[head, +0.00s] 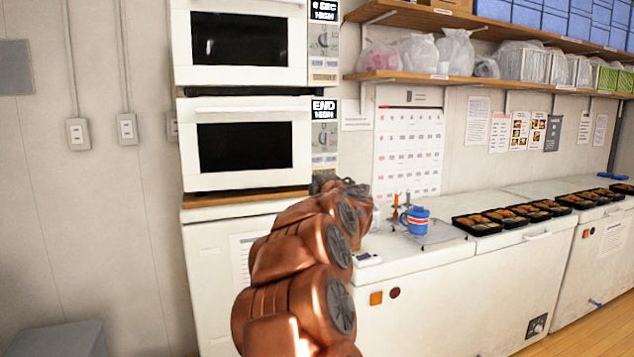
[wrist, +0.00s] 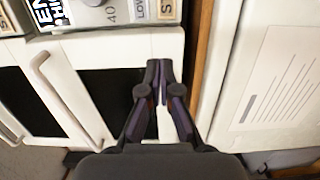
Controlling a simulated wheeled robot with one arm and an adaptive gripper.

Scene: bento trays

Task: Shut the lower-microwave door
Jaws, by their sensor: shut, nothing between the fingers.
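The lower microwave (head: 325,150) stands on a wooden board, with "END" on its display. Its white door (head: 250,182) has a dark window and a bar handle along the top. The door looks flush or almost flush with the body; I cannot tell whether a small gap remains. In the wrist view the door (wrist: 88,50) lies sideways, its handle at the left. My gripper (wrist: 159,65) is shut and empty, in front of the door's lower part near the board. Whether it touches the door is unclear. In the head view my arm mostly hides the gripper (head: 325,180).
The upper microwave (head: 322,45) sits directly above. A white cabinet (head: 205,270) is below. Shelves (head: 480,78) with bags hang above. The left wall side is open.

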